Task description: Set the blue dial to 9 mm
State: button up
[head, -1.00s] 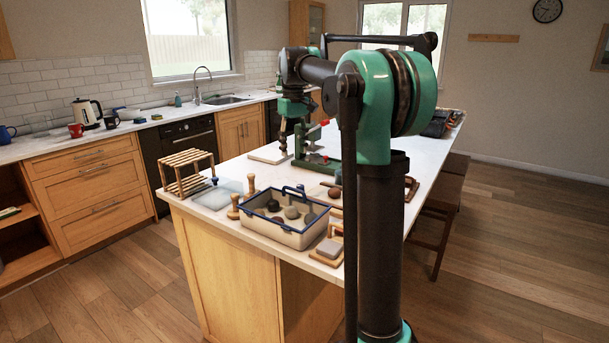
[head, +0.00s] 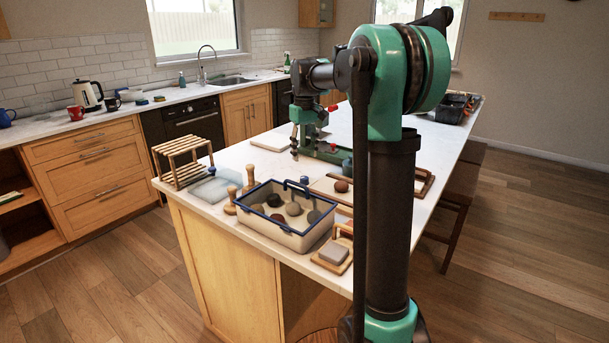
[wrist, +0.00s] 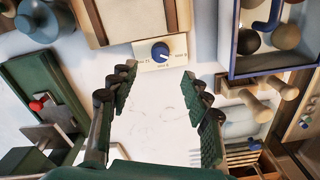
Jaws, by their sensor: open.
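The blue dial (wrist: 160,51) sits on a small cream plate (wrist: 148,64) with small dark labels around it, at the edge of a wooden-framed board. The labels and the dial's setting are too small to read surely. My gripper (wrist: 162,77) is open and empty in the wrist view, its two dark ribbed fingers apart, with the dial just beyond and between their tips in the picture. In the head view, a small blue knob (head: 304,180) behind the basin looks like the dial, and my gripper (head: 307,142) hangs over the counter farther back.
A cream basin (head: 290,236) with a blue rim holds several round lumps; it shows at the wrist view's upper right (wrist: 256,66). A green device (wrist: 45,100) stands at left. White counter (wrist: 155,125) is bare between the fingers.

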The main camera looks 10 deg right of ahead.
aim_at(304, 177)
notch_tip(304, 177, down, 9)
jog(key=shift+r, duration=0.15)
jog(key=shift+c, duration=0.3)
grip_shut()
jog(key=shift+m, duration=0.4)
jog(key=m, duration=0.5)
jog(key=shift+m, duration=0.3)
jog(key=m, duration=0.5)
jog(key=shift+m, duration=0.4)
